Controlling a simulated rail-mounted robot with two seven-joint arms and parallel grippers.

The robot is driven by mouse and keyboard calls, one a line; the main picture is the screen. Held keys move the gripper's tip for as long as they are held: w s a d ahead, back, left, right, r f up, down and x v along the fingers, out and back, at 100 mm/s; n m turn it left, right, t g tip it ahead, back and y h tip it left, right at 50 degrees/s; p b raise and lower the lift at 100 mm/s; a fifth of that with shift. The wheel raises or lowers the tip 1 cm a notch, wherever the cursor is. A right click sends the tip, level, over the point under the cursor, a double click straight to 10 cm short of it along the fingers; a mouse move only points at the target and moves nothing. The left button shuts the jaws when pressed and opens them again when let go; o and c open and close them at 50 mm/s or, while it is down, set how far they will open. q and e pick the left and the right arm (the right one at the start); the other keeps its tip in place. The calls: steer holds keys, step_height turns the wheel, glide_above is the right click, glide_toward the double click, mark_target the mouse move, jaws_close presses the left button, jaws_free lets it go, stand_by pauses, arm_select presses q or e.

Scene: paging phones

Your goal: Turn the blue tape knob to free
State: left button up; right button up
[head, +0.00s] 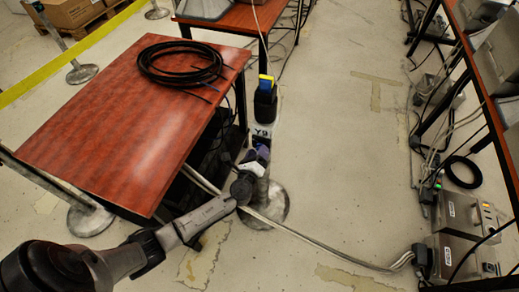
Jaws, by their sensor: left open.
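A dark post head (265,103) stands near the middle of the view, beside the wooden table's right end, above a round metal base (264,206). A white label (262,130) is below the head. My left arm comes in from the lower left. My left gripper (256,157) is open, just below the label and close to the post. A small purple-blue patch shows at the fingers; I cannot tell whether it is a knob or part of the gripper. My right gripper is not in view.
The reddish wooden table (120,125) carries a black cable coil (180,62). Yellow tape (75,53) runs at the upper left. Grey cables (310,238) cross the floor to metal boxes (458,215) at the right. The floor between is mostly clear.

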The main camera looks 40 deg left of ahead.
arm_select(q)
steer(key=shift+x, duration=1.2)
steer(key=shift+c, duration=0.2)
